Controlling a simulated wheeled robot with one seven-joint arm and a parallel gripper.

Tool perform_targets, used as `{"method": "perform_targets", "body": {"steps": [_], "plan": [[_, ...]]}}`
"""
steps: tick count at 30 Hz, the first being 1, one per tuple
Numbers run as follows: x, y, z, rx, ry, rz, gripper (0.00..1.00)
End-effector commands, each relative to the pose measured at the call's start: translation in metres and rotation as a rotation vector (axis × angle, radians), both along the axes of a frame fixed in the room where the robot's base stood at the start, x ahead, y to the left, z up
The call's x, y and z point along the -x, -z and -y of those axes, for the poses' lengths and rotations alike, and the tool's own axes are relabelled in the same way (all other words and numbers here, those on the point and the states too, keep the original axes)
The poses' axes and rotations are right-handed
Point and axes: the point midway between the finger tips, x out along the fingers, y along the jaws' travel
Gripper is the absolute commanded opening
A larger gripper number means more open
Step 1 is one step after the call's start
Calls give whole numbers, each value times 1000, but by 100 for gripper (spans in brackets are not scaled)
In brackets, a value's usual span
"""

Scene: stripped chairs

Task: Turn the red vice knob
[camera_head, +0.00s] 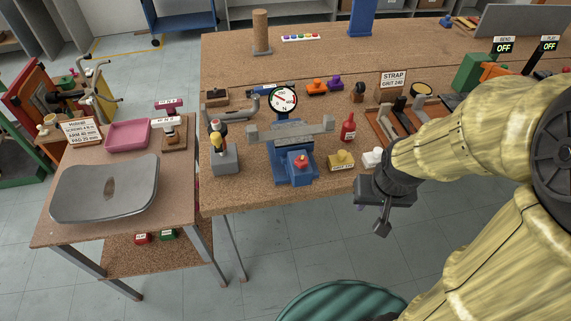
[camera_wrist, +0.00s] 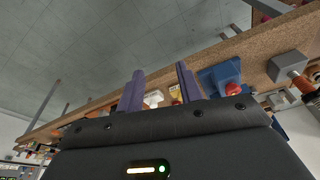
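The red vice knob (camera_head: 301,163) sits on the front of the blue vice (camera_head: 293,175), near the front edge of the workbench. The vice's grey jaw bar (camera_head: 290,131) lies across its top. My gripper (camera_head: 376,218) hangs in front of the bench edge, to the right of the vice and apart from it. In the wrist view, the two fingers of my gripper (camera_wrist: 160,80) stand apart with nothing held between them. The blue vice (camera_wrist: 219,76) and the red knob (camera_wrist: 232,89) show just right of the fingers, partly hidden by the gripper body.
A red bottle (camera_head: 348,128), a yellow block (camera_head: 341,160) and a white piece (camera_head: 373,157) stand right of the vice. A grey block with a yellow-topped tool (camera_head: 224,161) stands to its left. A lower side table (camera_head: 60,232) adjoins the workbench (camera_head: 245,194).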

Motion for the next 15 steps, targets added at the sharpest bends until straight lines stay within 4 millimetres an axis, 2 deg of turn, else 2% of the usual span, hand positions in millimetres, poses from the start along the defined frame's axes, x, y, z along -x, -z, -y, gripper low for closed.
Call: {"method": "perform_targets", "body": {"steps": [11, 14, 15], "plan": [[0, 0, 0, 0, 0, 0, 36], [-1, 1, -1, -2, 1, 4, 54], [-4, 2, -4, -7, -1, 11, 55]]}}
